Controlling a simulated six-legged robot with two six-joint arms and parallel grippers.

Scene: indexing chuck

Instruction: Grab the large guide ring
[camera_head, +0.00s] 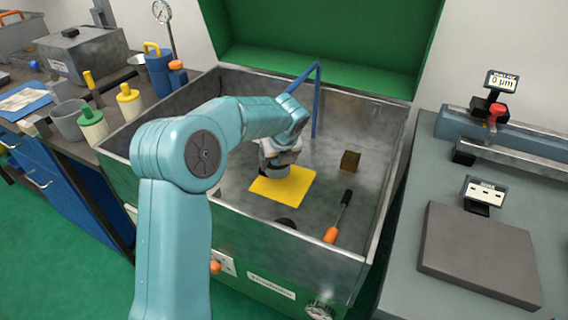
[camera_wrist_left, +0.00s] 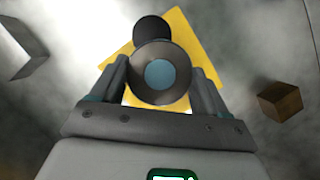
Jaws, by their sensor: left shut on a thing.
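My left gripper (camera_head: 272,172) reaches down into the grey basin, just over the yellow sheet (camera_head: 296,188). In the left wrist view its fingers (camera_wrist_left: 160,82) are shut on a round grey part (camera_wrist_left: 136,76) with a dark rim and blue-grey centre. I cannot tell for certain that this is the large guide ring. A dark round shape (camera_wrist_left: 151,29) shows just beyond it, over the yellow sheet; whether it is joined to the held part is unclear. In the head view the gripper hides most of the held part. My right gripper is not in view.
A brown block (camera_head: 350,161), an orange-handled tool (camera_head: 338,218) and a dark round thing (camera_head: 286,224) lie in the basin (camera_head: 325,105). A bent blue pipe (camera_head: 315,100) rises behind the gripper. The basin's walls surround the work. A bench with gauges stands at right.

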